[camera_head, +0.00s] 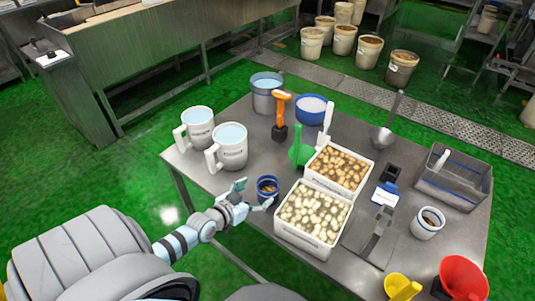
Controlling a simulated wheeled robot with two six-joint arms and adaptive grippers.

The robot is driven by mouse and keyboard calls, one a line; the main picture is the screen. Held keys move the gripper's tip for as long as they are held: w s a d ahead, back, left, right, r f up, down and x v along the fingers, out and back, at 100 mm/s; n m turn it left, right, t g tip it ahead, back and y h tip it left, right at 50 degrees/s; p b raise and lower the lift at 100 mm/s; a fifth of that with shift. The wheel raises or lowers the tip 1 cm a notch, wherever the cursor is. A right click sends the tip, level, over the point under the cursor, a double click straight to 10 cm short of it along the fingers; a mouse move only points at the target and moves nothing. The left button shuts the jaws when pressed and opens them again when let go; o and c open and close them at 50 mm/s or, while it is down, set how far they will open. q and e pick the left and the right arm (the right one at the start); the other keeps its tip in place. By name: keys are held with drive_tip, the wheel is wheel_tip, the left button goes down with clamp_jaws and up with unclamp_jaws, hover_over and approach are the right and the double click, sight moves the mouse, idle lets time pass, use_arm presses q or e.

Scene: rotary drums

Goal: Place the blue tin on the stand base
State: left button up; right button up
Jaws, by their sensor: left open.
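A small dark blue tin (267,181) with brown contents stands upright near the front edge of the steel table, left of the white tubs. My left gripper (254,196) is open just in front of it and to its left. One finger is at the tin's left, the other near its lower front. I cannot tell whether either finger touches the tin. A flat grey stand base (357,243) with a dark upright part appears to lie right of the front white tub. My right gripper is not in view.
White tubs of potato-like pieces (294,232) (323,178) stand right of the tin. White jugs (234,155) (200,128), a green scoop (299,153) and an orange-handled tool (281,110) stand behind. A grey bin (467,196), white cup (427,228) and red funnel (465,277) are at right.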

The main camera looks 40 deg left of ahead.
sight(274, 180)
use_arm(q)
drive_tip(key=b+x, duration=0.4)
drive_tip(key=x, duration=0.6)
drive_tip(key=shift+w, duration=0.4)
drive_tip(key=shift+r, duration=0.1)
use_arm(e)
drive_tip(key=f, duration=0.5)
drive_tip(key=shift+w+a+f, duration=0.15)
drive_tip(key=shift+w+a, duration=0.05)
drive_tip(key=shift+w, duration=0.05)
use_arm(q)
drive_tip(key=c, duration=1.3)
